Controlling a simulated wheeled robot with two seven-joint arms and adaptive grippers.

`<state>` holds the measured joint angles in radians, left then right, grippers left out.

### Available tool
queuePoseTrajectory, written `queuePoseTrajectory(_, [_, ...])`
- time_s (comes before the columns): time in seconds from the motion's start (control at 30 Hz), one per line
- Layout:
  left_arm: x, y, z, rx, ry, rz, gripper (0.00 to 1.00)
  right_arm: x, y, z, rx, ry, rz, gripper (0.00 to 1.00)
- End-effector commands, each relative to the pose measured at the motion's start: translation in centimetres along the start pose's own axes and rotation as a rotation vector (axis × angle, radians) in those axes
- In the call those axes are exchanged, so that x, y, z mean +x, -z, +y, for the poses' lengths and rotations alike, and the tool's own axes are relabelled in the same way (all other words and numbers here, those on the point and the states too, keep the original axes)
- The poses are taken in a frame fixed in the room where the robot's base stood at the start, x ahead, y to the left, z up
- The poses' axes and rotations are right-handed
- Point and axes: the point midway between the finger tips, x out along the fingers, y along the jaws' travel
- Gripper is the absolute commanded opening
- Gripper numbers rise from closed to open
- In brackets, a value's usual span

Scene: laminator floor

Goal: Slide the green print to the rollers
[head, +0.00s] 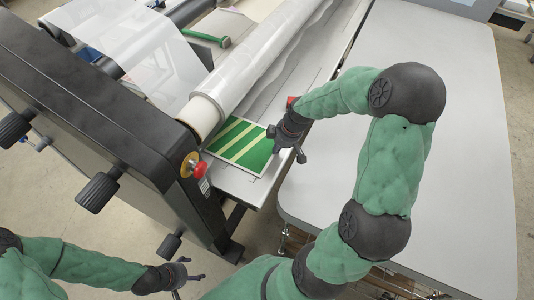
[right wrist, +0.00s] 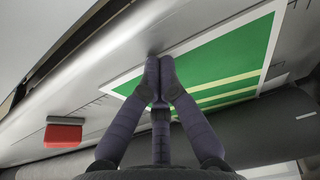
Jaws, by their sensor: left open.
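The green print (head: 242,146), with pale yellow stripes and a white border, lies flat on the laminator's feed table (head: 238,183) in front of the rollers. The white film-covered roller (head: 207,113) is just beyond its far left edge. My right gripper (head: 286,146) is at the print's right edge. In the right wrist view its fingertips (right wrist: 160,72) meet over the green print (right wrist: 215,68), with nothing seen between them. I cannot tell whether they touch it. My left gripper (head: 192,285) is open and empty at the lower left, away from the print.
A red block (head: 292,100) sits on the feed table behind my right gripper. The black side housing (head: 90,110) has a red emergency button (head: 200,169) near the print. A large grey table (head: 450,140) to the right is bare. A green-handled tool (head: 207,37) lies farther back.

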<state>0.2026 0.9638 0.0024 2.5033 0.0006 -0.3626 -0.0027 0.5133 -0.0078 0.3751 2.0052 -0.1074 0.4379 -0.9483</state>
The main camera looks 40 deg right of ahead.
Motion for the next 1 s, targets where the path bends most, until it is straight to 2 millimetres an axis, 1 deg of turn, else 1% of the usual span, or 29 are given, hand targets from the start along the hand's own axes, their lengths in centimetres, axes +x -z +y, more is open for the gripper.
queuePoseTrajectory(0.03, [0.0,0.0,0.0,0.0,0.0,0.0,0.75,0.3,-0.1,-0.3,0.0,0.007,-0.004,0.0])
queuePoseTrajectory(0.17, [0.0,0.0,0.0,0.0,0.0,0.0,0.75,0.3,-0.1,-0.2,0.0,0.006,-0.004,0.0])
queuePoseTrajectory(1.0, [0.3,0.0,-0.1,0.0,0.0,0.0,0.75,-0.2,-1.1,-0.1,0.0,0.003,-0.003,0.0])
